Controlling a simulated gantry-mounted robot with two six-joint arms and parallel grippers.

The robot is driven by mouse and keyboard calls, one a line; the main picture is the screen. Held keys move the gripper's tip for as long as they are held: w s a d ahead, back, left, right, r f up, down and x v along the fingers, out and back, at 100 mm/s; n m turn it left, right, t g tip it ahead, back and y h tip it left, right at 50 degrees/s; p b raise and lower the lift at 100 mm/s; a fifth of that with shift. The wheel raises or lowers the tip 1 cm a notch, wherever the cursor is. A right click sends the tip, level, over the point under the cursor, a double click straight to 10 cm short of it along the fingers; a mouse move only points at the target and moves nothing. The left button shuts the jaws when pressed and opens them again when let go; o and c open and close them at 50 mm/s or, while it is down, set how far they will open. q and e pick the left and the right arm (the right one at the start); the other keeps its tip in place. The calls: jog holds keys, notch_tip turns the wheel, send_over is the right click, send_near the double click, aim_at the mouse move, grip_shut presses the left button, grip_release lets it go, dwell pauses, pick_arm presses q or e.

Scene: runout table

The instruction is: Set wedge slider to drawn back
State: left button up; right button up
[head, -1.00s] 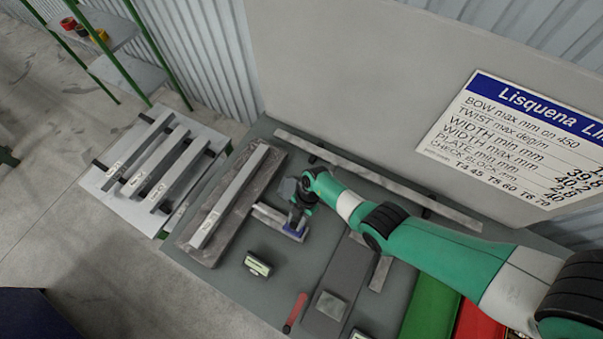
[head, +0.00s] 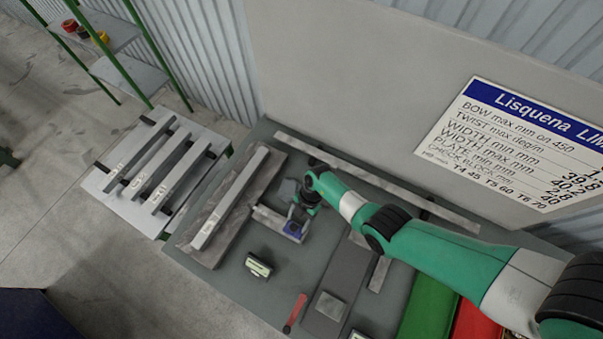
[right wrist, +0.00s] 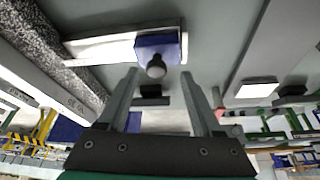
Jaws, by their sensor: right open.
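The wedge slider is a blue block (right wrist: 158,45) with a dark round knob (right wrist: 156,67), at the right end of a pale metal wedge body (right wrist: 95,50) in the right wrist view. In the head view, the blue block (head: 293,229) shows just below my right gripper (head: 299,214), with the pale body reaching left from it. My right gripper (right wrist: 158,76) is open and empty. In the right wrist view, the knob appears between its fingertips, with a gap on each side; I see no contact. My left gripper is out of view.
A long bar on a dark stone slab (head: 215,247) lies left of the wedge. A small gauge box (head: 258,265), a red-handled tool (head: 295,313) and a grey plate (head: 330,300) lie nearer. A long rail (head: 375,182) runs behind. Bare table surrounds the gauge box.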

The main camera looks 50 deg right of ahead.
jog(key=p+v, duration=0.3)
jog(key=v, duration=0.7)
